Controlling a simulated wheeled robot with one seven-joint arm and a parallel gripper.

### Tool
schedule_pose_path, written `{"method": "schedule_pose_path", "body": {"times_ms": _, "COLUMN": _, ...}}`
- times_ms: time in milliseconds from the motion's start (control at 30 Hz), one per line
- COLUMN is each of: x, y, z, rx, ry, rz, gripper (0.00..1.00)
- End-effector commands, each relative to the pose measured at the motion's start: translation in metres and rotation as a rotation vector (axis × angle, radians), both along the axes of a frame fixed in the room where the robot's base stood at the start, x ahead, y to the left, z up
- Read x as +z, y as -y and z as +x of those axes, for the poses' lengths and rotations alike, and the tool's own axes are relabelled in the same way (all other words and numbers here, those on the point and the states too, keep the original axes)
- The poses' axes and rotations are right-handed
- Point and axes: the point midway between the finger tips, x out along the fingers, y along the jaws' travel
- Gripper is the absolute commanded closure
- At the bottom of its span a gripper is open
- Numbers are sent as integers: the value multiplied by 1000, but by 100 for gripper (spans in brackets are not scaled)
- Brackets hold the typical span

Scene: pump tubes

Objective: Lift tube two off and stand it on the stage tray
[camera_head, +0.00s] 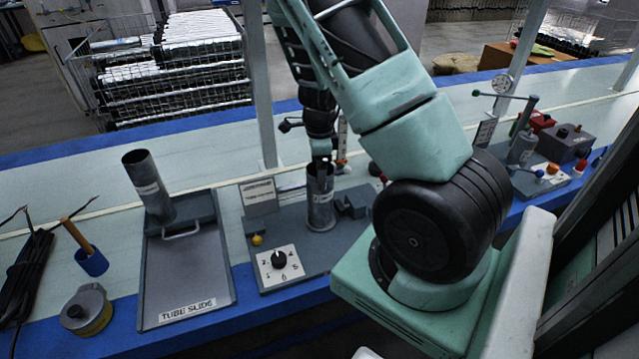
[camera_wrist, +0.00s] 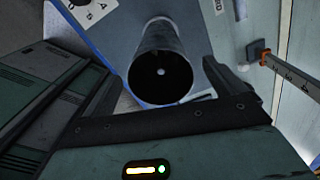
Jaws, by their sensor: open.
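A grey metal tube (camera_head: 320,205) with a pale label stands upright on the dark station plate (camera_head: 295,262), behind a numbered dial. My gripper (camera_head: 321,163) is at the tube's top, pointing down, with its fingers partly hidden by the arm. In the wrist view the tube's open round mouth (camera_wrist: 161,78) lies between the spread jaws, with no grip visible. Another labelled metal tube (camera_head: 150,188) stands at the back of a grey tray (camera_head: 190,270) marked "TUBE SLIDE". I cannot read the number on either tube.
The dial (camera_head: 279,261) and a small sign (camera_head: 258,192) are on the station plate. A second station (camera_head: 545,172) is at right. The tray's front is bare.

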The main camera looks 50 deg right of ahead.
Motion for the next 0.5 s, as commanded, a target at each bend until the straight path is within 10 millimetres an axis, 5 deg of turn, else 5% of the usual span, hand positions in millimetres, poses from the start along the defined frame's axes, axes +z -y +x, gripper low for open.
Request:
{"method": "schedule_pose_path", "body": {"times_ms": 200, "x": -34, "y": 1, "z": 0, "rx": -1, "ry": -1, "rz": 0, "gripper": 5}}
{"method": "schedule_pose_path", "body": {"times_ms": 500, "x": -48, "y": 0, "z": 0, "rx": 0, "ry": 1, "rz": -1, "gripper": 5}}
